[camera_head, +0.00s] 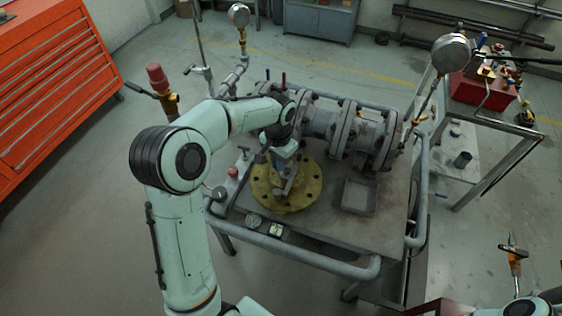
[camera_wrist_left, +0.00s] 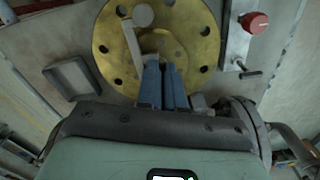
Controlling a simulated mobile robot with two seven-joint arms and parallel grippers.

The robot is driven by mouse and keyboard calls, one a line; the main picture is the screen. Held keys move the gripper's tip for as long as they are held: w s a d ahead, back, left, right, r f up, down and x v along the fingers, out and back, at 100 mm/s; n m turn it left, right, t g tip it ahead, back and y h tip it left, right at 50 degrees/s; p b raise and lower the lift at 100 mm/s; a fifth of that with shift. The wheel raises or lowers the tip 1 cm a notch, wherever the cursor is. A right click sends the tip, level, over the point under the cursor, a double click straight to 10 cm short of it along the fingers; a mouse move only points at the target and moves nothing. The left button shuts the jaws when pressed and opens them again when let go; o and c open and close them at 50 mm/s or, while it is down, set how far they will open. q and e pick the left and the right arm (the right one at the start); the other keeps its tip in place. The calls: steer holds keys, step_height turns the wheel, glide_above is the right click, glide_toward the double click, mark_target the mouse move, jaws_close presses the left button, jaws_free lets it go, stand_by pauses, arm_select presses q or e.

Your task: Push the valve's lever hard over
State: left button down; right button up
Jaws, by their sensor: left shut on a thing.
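The valve is a round yellow flange (camera_head: 304,190) with bolt holes, on the metal table. Its grey lever (camera_wrist_left: 132,42) shows in the left wrist view, lying across the flange face with a round end at the top. My left gripper (camera_head: 285,160) reaches down over the flange from the left. In the left wrist view its blue fingers (camera_wrist_left: 165,82) are close together over the flange's hub, against the lever's lower end. The fingers hide the part of the lever they are shut on.
The table (camera_head: 395,225) has a tube rail around it. Grey flanged pipework (camera_head: 325,122) stands behind the valve. A square tray (camera_head: 359,196) lies to its right. A red button (camera_head: 233,172) is to its left. A red tool cabinet (camera_head: 50,85) stands at far left.

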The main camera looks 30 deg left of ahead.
arm_select(q)
steer(key=shift+a+m, duration=0.1)
steer(key=shift+m, duration=0.2)
arm_select(e)
steer(key=shift+w+r, duration=0.1)
stand_by(0.9)
arm_select(q)
steer(key=c, duration=1.3)
jaws_free()
steer(key=shift+o, duration=0.2)
step_height(320, 180, up, 13)
steer(key=p, duration=0.1)
steer(key=shift+r, duration=0.2)
arm_select(e)
steer(key=shift+w+r, duration=0.85)
steer(key=shift+w, duration=0.15)
